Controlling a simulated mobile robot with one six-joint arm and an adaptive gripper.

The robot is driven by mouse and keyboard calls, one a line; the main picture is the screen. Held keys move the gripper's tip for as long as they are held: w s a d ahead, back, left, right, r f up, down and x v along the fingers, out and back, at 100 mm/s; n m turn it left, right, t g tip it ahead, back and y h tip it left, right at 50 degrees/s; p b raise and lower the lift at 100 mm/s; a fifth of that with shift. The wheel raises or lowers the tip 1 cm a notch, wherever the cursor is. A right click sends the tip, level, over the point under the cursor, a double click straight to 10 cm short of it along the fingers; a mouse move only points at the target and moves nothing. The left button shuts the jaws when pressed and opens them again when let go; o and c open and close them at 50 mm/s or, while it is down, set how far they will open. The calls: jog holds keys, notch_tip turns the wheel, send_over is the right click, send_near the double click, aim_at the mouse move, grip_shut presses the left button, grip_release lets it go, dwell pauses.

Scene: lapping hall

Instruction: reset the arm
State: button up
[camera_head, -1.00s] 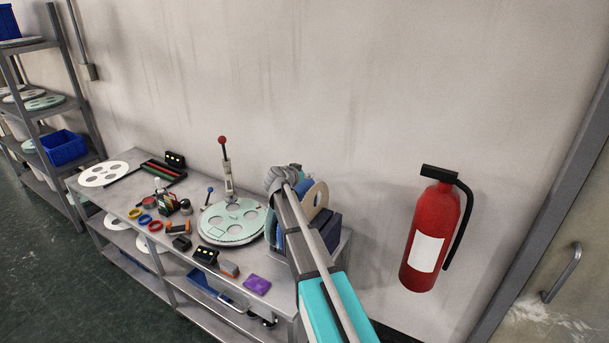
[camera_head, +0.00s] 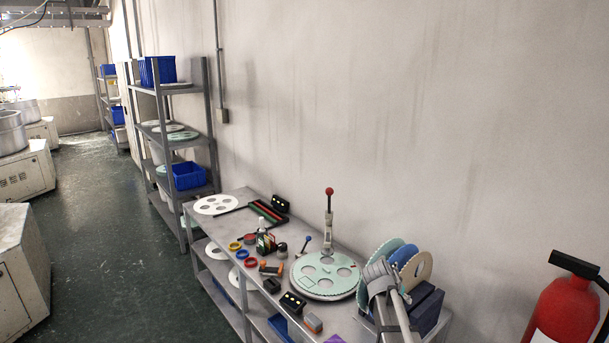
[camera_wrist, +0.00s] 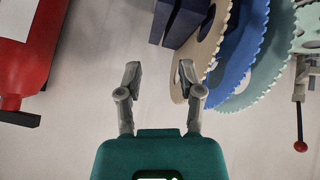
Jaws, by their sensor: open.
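My gripper (camera_wrist: 158,82) is open and empty in the wrist view, its two grey fingers apart. Beyond its fingertips are a dark blue rack (camera_wrist: 186,18) and toothed discs in tan (camera_wrist: 203,50), blue (camera_wrist: 240,60) and pale green. No disc is between the fingers. In the head view my arm reaches in at the bottom right, in front of the rack (camera_head: 428,308) at the right end of the steel bench (camera_head: 234,192). The fingertips are hard to make out there.
A red fire extinguisher (camera_head: 566,312) hangs on the wall at right, also at left in the wrist view (camera_wrist: 25,50). A lever press with red knob (camera_head: 329,205) stands behind a round plate (camera_head: 325,275). Small parts crowd the bench. Shelves (camera_head: 180,150) and open floor (camera_head: 110,250) lie left.

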jog(key=s+a+f+n+g+y+b, duration=0.2)
jog(key=s+a, duration=0.4)
jog(key=s, duration=0.4)
jog(key=s+a+f+n+g+y+b, duration=0.2)
jog(key=s+a+f+n+y, duration=0.2)
jog(key=s, duration=0.6)
notch_tip(320, 180, down, 3)
jog(key=shift+s+a+n+y, duration=0.3)
jog(key=shift+a+n, duration=0.2)
jog(key=shift+a, duration=0.75)
jog(key=shift+w, duration=0.1)
